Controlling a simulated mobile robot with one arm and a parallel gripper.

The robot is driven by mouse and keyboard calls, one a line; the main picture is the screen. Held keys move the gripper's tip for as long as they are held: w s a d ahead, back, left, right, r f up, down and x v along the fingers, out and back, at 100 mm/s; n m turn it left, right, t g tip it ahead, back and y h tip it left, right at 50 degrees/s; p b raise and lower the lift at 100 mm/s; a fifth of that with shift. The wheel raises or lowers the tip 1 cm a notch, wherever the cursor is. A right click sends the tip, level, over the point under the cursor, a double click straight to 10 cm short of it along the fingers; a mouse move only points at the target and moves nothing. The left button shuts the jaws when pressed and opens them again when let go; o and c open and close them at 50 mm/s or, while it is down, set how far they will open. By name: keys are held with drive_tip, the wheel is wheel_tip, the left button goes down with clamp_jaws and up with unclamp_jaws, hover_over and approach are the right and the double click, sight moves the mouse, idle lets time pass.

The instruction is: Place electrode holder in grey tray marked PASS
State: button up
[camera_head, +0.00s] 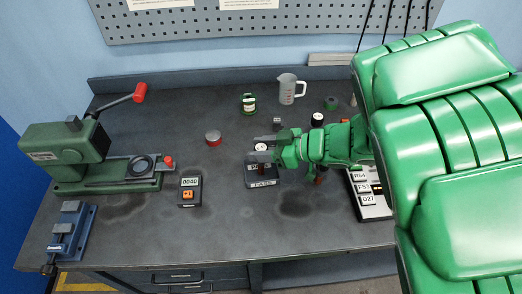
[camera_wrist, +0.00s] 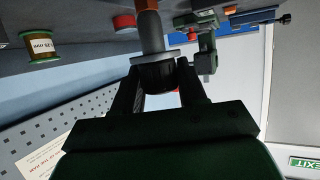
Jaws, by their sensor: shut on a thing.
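The electrode holder (camera_wrist: 150,32) is held between the two fingers of my gripper (camera_wrist: 160,80) in the wrist view; it has a grey cylindrical body, a pale flange and a dark end. In the head view my gripper (camera_head: 258,150) reaches in from the right, and the holder's round white top (camera_head: 261,147) shows between the fingers. The grey tray marked PASS (camera_head: 264,184) lies below the gripper on the bench, its label facing the front. The holder is over the tray's back part. Whether its lower end touches the tray cannot be told.
A green press (camera_head: 75,155) is at left. A labelled rack (camera_head: 372,203) stands right, partly behind my arm. A spool (camera_head: 248,104) and beaker (camera_head: 288,89) stand behind.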

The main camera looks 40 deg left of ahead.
drive_tip(key=shift+f, duration=0.5)
drive_tip(key=shift+f, duration=0.15)
drive_tip(key=o, duration=1.2)
drive_tip(key=shift+o, duration=0.2)
drive_tip(key=v, duration=1.2)
drive_tip(key=shift+r, duration=0.2)
